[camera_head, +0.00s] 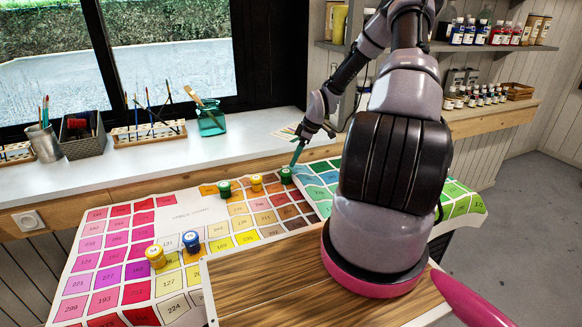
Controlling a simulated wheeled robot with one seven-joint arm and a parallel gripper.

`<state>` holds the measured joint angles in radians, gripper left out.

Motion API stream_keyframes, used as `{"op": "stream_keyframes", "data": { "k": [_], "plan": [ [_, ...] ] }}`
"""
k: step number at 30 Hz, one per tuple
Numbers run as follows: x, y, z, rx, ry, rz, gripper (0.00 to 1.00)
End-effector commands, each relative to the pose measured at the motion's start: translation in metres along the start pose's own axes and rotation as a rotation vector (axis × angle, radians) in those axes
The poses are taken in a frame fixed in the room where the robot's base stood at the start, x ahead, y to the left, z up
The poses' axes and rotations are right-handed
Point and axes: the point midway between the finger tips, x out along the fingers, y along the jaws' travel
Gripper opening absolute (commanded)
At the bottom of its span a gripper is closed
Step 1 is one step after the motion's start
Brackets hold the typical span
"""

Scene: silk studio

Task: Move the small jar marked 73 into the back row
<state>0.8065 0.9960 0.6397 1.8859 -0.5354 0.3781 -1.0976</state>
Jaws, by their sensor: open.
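Several small jars stand on the colour chart (180,213). Farther back are a green jar (224,189), a yellow jar (257,182) and another green jar (286,175). Nearer and to the left are a yellow jar (155,258) and a blue jar (191,243), side by side. The marks on the jars are too small to read, so I cannot tell which is 73. My gripper (294,163) is open, pointing down, with its teal fingertips just above or beside the right green jar. I cannot tell whether they touch it.
A wooden board (265,285) lies in front of the chart. Behind, the white sill (80,173) holds a brush cup (44,144), a dark basket (84,138), a brush rack (149,133) and a teal glass jar (211,121). Shelves with bottles are at the back right.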

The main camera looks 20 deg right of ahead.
Motion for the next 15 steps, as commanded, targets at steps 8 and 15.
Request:
{"op": "stream_keyframes", "data": {
  "k": [8, 15],
  "plan": [
    [-0.018, -0.001, 0.0, -0.001, 0.0, -0.001, 0.86],
    [-0.054, -0.009, -0.015, 0.045, -0.073, 0.025, 0.86]
  ]
}}
